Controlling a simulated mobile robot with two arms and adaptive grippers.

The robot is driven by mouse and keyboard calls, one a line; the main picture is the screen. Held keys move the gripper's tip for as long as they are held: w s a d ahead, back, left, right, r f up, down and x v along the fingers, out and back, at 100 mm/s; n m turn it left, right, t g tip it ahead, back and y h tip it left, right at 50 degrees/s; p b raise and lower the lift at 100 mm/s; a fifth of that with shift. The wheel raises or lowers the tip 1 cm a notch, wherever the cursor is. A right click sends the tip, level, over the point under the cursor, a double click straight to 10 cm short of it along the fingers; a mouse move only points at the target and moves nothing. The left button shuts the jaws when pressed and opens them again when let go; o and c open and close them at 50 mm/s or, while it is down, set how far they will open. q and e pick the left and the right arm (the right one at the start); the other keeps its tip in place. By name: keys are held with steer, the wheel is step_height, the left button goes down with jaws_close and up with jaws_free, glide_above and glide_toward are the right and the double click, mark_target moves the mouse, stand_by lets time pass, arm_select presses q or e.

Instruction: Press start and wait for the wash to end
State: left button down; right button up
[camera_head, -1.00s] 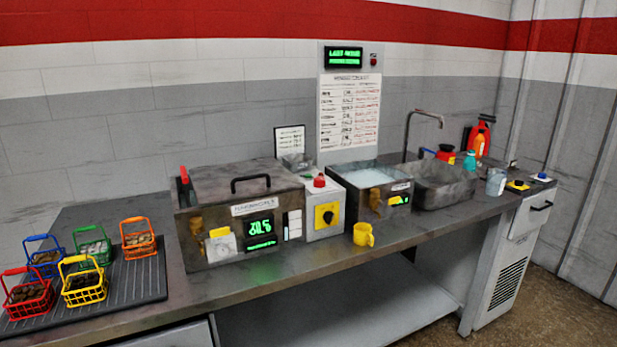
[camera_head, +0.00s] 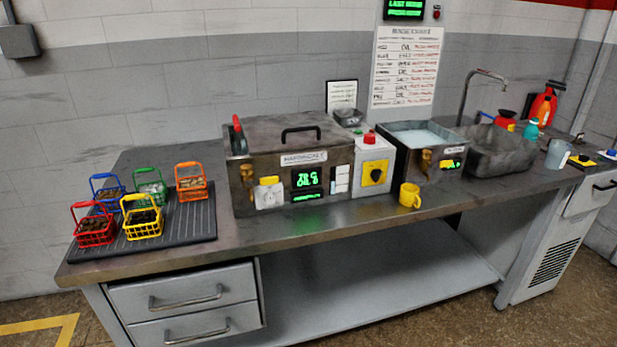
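The metal washer (camera_head: 275,170) stands on the bench with its lid (camera_head: 290,133) shut; the lid has a black handle. Its front has a lit green display (camera_head: 306,180), whose text I cannot read surely, and white label plates. Beside it on the right is a grey control box (camera_head: 372,172) with a red button (camera_head: 369,138) on top and a black knob on a yellow plate (camera_head: 375,173). I cannot tell from the picture which control is start. Neither of my grippers is in view.
Several coloured wire baskets of parts stand on a dark ribbed mat (camera_head: 196,222) at the left. Right of the control box are an open liquid-filled tank (camera_head: 428,165), a yellow mug (camera_head: 409,195) and a sink (camera_head: 497,152). A wall chart (camera_head: 405,68) hangs behind. The front bench strip is mostly clear.

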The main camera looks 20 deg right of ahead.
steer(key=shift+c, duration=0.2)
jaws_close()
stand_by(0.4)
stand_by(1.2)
